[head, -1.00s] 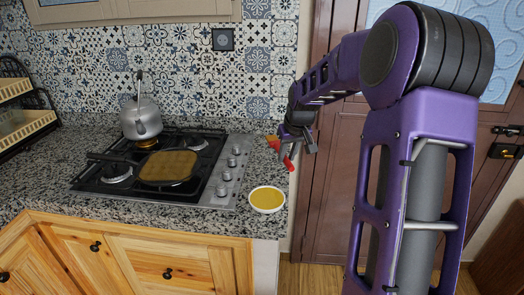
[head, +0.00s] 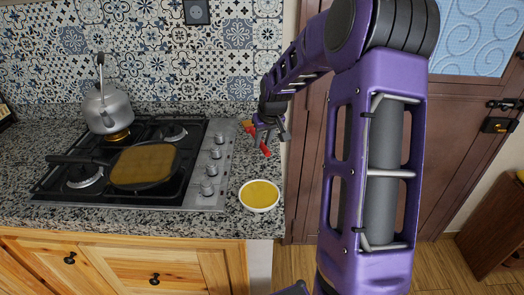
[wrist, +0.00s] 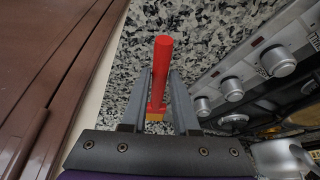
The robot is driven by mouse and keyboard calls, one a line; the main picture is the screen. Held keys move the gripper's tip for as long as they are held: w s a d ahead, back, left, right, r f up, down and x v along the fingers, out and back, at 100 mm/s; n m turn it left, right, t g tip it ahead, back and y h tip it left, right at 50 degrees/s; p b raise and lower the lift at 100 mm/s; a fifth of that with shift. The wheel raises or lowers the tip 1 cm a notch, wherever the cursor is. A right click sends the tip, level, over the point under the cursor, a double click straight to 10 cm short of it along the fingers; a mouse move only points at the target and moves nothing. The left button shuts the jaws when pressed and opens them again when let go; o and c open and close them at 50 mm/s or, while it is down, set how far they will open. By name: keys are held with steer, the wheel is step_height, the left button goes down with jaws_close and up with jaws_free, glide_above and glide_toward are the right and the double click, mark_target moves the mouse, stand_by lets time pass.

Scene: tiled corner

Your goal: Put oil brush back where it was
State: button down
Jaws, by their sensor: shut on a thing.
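The oil brush has a red handle (head: 265,151) and a yellowish head (head: 248,126). My gripper (head: 268,139) is shut on it above the right end of the granite counter, close to the back wall. In the wrist view, the red handle (wrist: 162,72) sticks out between the two grey fingers, and a bit of yellow shows at its base. A white bowl of yellow oil (head: 259,195) stands on the counter nearer the front edge, apart from the brush. I cannot tell the brush's exact height above the counter.
A gas stove (head: 205,188) lies left of the bowl, with a square pan (head: 143,166) and a kettle (head: 108,110) on it. The granite counter (head: 225,219) is clear around the bowl. A brown door (head: 308,190) stands right of the counter end.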

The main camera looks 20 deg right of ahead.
steer(key=shift+f, duration=1.85)
steer(key=c, duration=0.7)
jaws_free()
steer(key=p+v, duration=0.1)
steer(key=v, duration=1.1)
